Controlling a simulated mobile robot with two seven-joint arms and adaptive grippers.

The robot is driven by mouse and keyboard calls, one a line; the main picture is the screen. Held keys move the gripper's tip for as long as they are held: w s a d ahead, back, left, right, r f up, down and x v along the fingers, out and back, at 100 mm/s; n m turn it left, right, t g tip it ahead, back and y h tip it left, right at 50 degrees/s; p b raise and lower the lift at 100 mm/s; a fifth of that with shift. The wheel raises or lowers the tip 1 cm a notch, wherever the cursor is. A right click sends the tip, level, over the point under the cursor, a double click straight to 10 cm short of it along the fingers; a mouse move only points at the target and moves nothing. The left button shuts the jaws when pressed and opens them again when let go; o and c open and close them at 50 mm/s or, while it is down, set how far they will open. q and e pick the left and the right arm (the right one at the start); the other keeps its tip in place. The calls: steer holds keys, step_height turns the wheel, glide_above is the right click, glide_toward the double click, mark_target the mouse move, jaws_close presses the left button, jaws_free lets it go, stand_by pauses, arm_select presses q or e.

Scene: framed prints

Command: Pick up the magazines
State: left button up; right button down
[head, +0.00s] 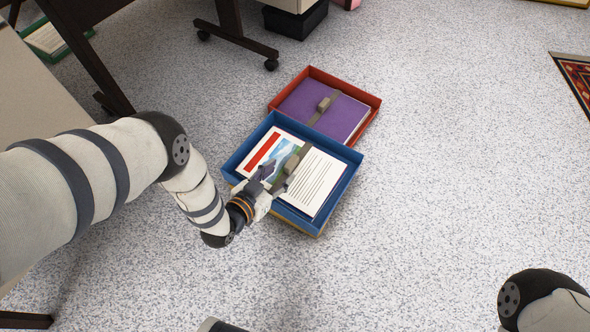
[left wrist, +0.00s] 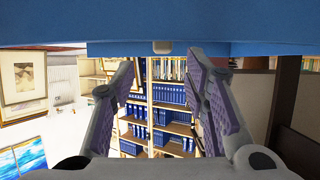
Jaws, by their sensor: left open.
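A blue box (head: 350,178) on the floor holds printed sheets or magazines (head: 313,183) with a red band, a picture and text. A dark strap with a grey tab (head: 293,162) crosses them. Behind it, a red box (head: 374,101) holds a purple-covered item (head: 345,116) with a similar strap. My left gripper (head: 270,178) reaches over the blue box's near left side, beside the tab; the head view does not show whether it touches. In the left wrist view its fingers (left wrist: 165,100) are spread with nothing between them. My right gripper is out of view.
A blue surface (left wrist: 160,32) spans the top of the left wrist view, very close. Bookshelves (left wrist: 158,115) and a framed print (left wrist: 24,80) show beyond. A wheeled desk leg (head: 240,38) stands behind the boxes. A patterned rug (head: 575,80) lies at right; floor between is clear.

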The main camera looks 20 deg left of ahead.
mark_target(288, 166)
arm_select(q)
steer(key=b+x, duration=0.1)
steer(key=x, duration=0.1)
steer(key=b+x, duration=0.2)
steer(key=x, duration=0.1)
steer(key=shift+s+a+f, duration=0.15)
steer(key=shift+a+f, duration=0.05)
steer(key=shift+f, duration=0.1)
steer(key=shift+w+d, duration=0.1)
steer(key=shift+w, duration=0.15)
steer(key=shift+r, duration=0.1)
jaws_close()
